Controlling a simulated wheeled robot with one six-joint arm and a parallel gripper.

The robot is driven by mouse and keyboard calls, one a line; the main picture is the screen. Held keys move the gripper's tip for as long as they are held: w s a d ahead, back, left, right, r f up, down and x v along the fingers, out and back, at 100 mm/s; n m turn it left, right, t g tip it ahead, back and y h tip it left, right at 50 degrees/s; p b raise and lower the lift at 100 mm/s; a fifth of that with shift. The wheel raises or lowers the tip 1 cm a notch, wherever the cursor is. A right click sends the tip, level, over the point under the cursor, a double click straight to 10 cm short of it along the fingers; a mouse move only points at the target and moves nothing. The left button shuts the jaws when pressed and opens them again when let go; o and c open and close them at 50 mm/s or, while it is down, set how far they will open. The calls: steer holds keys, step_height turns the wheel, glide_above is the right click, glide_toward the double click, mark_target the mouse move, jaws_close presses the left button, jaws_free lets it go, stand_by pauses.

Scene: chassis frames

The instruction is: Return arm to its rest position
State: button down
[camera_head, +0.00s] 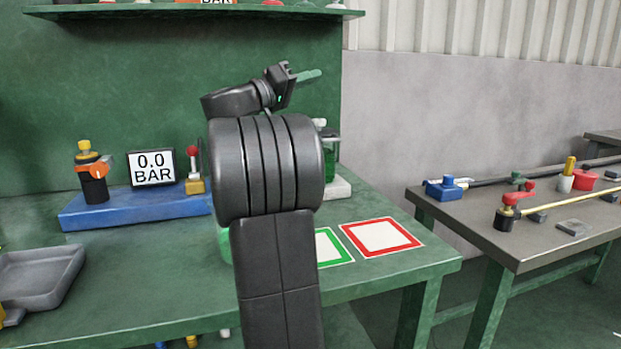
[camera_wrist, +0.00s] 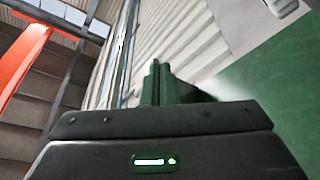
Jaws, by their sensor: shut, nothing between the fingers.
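My gripper (camera_head: 308,76) is raised above the green workbench (camera_head: 400,272) in the head view, with its green fingers pointing right. The fingers are together with nothing between them. In the wrist view the closed green fingers (camera_wrist: 160,84) stand upright in front of a pale ribbed wall, clear of any object. My dark arm rises through the middle of the head view, bent at the top, and hides part of the bench behind it.
A blue base (camera_head: 135,208) carries a valve (camera_head: 92,172) and a "0.0 BAR" display (camera_head: 152,168). A grey tray (camera_head: 40,276) lies at left. Red (camera_head: 382,237) and green (camera_head: 333,248) framed squares are bare. A shelf (camera_head: 190,12) is above. A second table (camera_head: 540,245) holds parts.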

steer(key=s+a+f+p, duration=0.1)
steer(key=s+a, duration=0.2)
steer(key=a, duration=0.6)
steer(key=w+d+r+b, duration=0.1)
steer(key=w+d+r, duration=0.15)
steer(key=d, duration=0.65)
steer(key=w+a+n+y+p, duration=0.3)
steer(key=w+n+p, duration=0.7)
steer(key=p, duration=2.3)
steer(key=w+a, duration=0.1)
steer(key=w, duration=0.3)
steer(key=shift+a+p, duration=0.2)
steer(key=shift+p, duration=0.1)
